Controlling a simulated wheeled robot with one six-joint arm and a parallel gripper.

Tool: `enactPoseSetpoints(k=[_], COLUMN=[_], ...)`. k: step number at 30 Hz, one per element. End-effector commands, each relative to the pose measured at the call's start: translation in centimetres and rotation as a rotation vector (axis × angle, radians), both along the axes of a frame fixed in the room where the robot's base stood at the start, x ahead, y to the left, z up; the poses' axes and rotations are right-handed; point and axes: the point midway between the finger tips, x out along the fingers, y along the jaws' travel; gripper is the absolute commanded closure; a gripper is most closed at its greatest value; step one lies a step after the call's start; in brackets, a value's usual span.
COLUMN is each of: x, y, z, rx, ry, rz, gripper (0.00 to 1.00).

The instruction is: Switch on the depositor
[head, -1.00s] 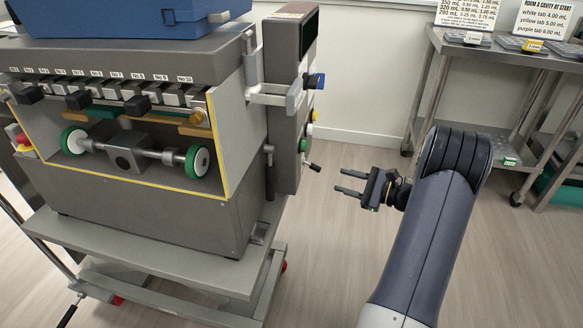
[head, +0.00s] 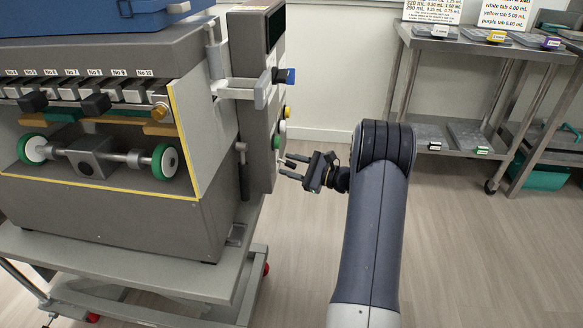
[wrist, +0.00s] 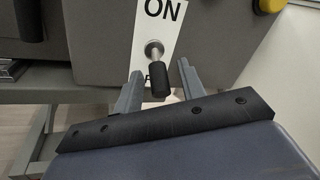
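The depositor (head: 120,215) is a grey machine on a wheeled cart at the left of the head view. Its control panel (head: 262,130) on the right side carries blue, yellow and green knobs. In the wrist view a toggle lever (wrist: 158,75) with a black tip sticks out from a white plate (wrist: 172,22) marked ON above; the lower lettering is mostly hidden by the lever. My gripper (head: 293,166) is open beside the panel's lower end. In the wrist view its two fingers (wrist: 158,82) stand on either side of the lever tip, with gaps visible.
A steel side table (head: 470,45) with trays and signs stands at the back right. A grey bracket (head: 245,90) juts from the machine above the gripper.

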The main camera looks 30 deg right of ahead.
Motion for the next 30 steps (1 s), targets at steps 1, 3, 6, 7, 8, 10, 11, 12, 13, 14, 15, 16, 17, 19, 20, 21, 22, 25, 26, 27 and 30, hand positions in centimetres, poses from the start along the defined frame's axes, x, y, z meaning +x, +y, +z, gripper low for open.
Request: enactPoseSetpoints(k=[1, 3, 6, 7, 8, 10, 11, 12, 13, 14, 15, 16, 17, 19, 20, 21, 22, 25, 26, 27, 30], x=[0.07, 0.08, 0.06, 0.05, 0.05, 0.05, 0.04, 0.04, 0.04, 0.04, 0.04, 0.03, 0.03, 0.03, 0.03, 0.03, 0.03, 0.02, 0.02, 0.02, 0.01], y=[0.06, 0.06, 0.05, 0.04, 0.04, 0.03, 0.03, 0.03, 0.03, 0.03, 0.03, 0.03, 0.03, 0.02, 0.02, 0.02, 0.02, 0.02, 0.02, 0.02, -0.03], z=[0.01, 0.03, 0.04, 0.04, 0.04, 0.03, 0.03, 0.03, 0.03, 0.03, 0.02, 0.02, 0.02, 0.01, 0.01, 0.01, 0.01, 0.02, 0.04, 0.08, 0.27], rx=[0.000, 0.000, 0.000, 0.000, 0.000, 0.000, 0.000, 0.000, 0.000, 0.000, 0.000, 0.000, 0.000, 0.000, 0.000, 0.000, 0.000, -0.001, -0.001, -0.004, -0.016], ry=[0.000, 0.000, 0.000, 0.000, 0.000, 0.000, 0.000, 0.000, 0.000, 0.000, 0.000, 0.000, 0.000, 0.000, 0.000, 0.000, 0.000, 0.001, 0.002, 0.003, 0.011], rz=[0.000, 0.000, 0.000, 0.000, 0.000, 0.000, 0.000, 0.000, 0.000, 0.000, 0.000, 0.000, 0.000, 0.000, 0.000, 0.000, 0.000, -0.001, 0.000, 0.000, -0.001], gripper=[0.62, 0.62, 0.62, 0.62, 0.64, 0.70, 0.72, 0.76, 0.78, 0.80, 0.84, 0.86, 0.89, 0.94, 0.97, 1.00, 1.00, 1.00, 1.00, 1.00, 1.00])
